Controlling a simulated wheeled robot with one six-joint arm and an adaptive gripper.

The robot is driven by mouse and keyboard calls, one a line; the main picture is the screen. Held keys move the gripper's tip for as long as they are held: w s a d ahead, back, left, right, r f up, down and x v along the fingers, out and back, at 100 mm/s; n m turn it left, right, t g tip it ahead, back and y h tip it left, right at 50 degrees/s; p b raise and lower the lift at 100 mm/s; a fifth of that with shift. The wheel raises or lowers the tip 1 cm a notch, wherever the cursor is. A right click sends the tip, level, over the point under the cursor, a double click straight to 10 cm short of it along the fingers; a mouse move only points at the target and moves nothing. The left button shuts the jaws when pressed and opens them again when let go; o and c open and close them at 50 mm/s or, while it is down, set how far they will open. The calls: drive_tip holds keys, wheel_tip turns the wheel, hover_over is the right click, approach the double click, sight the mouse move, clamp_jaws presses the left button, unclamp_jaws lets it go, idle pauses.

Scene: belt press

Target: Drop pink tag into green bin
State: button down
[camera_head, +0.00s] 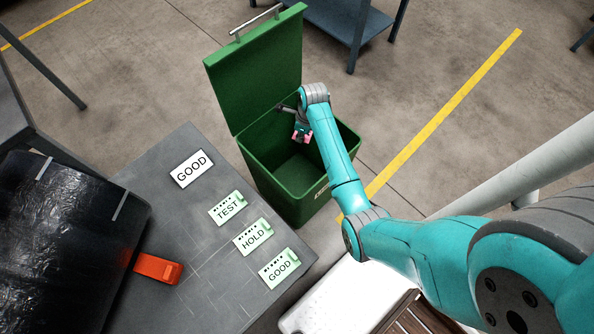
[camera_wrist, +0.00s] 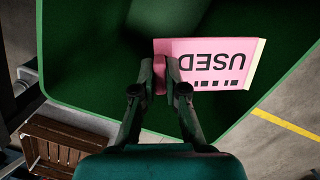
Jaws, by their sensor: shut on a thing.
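The pink tag (camera_wrist: 215,60) is marked USED, and its lettering is upside down in the wrist view. My gripper (camera_wrist: 160,75) is shut on the pink tag at its left end. In the head view my gripper (camera_head: 299,124) holds the tag (camera_head: 302,135), which looks small there, over the opening of the green bin. The green bin (camera_head: 285,200) stands on the floor with its lid (camera_head: 255,70) tilted up at the back. In the wrist view the bin's dark green interior (camera_wrist: 80,45) lies behind the tag.
A grey table (camera_head: 165,225) left of the bin bears a white GOOD card (camera_head: 191,168) and green tags marked TEST (camera_head: 228,208), HOLD (camera_head: 253,237) and GOOD (camera_head: 280,269). An orange object (camera_head: 157,268) lies beside a black wrapped roll (camera_head: 65,250). A brown crate (camera_wrist: 62,148) stands near the bin.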

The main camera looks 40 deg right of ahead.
drive_tip(key=shift+f, duration=1.55)
drive_tip(key=c, duration=1.1)
unclamp_jaws()
drive_tip(key=shift+c, duration=0.2)
drive_tip(key=shift+r, duration=0.15)
wheel_tip(320, 180, up, 12)
drive_tip(key=s, duration=0.1)
drive_tip(key=shift+s+d+f, duration=0.2)
drive_tip(key=shift+s+d, duration=0.1)
drive_tip(key=shift+d, duration=0.1)
